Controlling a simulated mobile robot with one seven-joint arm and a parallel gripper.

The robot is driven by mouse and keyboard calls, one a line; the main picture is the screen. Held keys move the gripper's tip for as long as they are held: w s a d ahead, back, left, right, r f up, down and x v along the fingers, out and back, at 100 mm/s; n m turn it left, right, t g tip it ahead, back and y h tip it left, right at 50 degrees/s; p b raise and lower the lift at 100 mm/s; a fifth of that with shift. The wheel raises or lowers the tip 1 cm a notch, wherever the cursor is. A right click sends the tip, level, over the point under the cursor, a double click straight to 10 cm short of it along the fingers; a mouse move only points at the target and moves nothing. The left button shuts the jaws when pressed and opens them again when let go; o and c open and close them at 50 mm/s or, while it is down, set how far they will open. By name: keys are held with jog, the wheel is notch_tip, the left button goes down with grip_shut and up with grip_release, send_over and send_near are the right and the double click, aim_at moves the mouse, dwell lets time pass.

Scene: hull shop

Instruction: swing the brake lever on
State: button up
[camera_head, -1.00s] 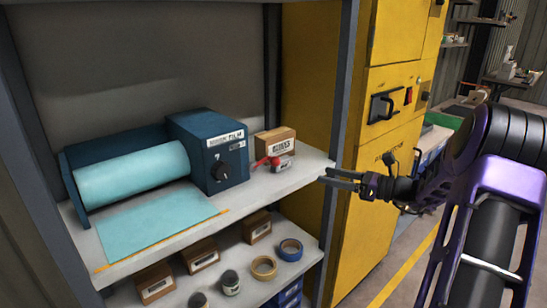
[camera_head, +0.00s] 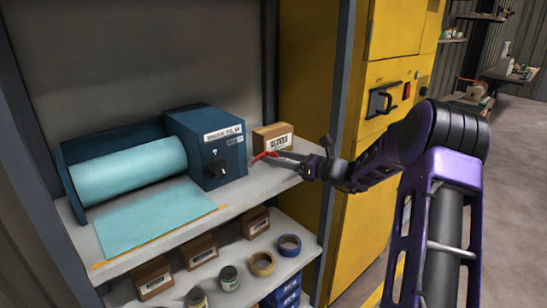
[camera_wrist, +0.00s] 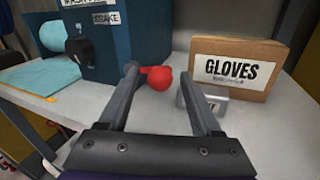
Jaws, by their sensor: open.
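The brake lever (camera_wrist: 159,78) shows in the wrist view as a red ball knob on a short red stub, at the side of the blue film box (camera_wrist: 100,45) with its BRAKE label. In the head view the red lever (camera_head: 261,156) lies close to the box's right side. My gripper (camera_head: 277,155) is open, its fingers reaching in from the right. In the wrist view the knob lies between and just beyond the fingertips. The left finger hides part of the stub. I cannot tell whether a finger touches it.
A GLOVES carton (camera_wrist: 235,68) stands right behind the fingers. A small grey metal item (camera_wrist: 207,102) sits by the right finger. The light-blue film roll (camera_head: 128,170) is left of the box. Shelf posts (camera_head: 338,110) and a yellow cabinet (camera_head: 390,60) stand near my arm.

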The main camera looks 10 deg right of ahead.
jog(key=shift+x, duration=0.85)
jog(key=c, duration=1)
grip_shut()
jog(key=shift+a+f, duration=0.1)
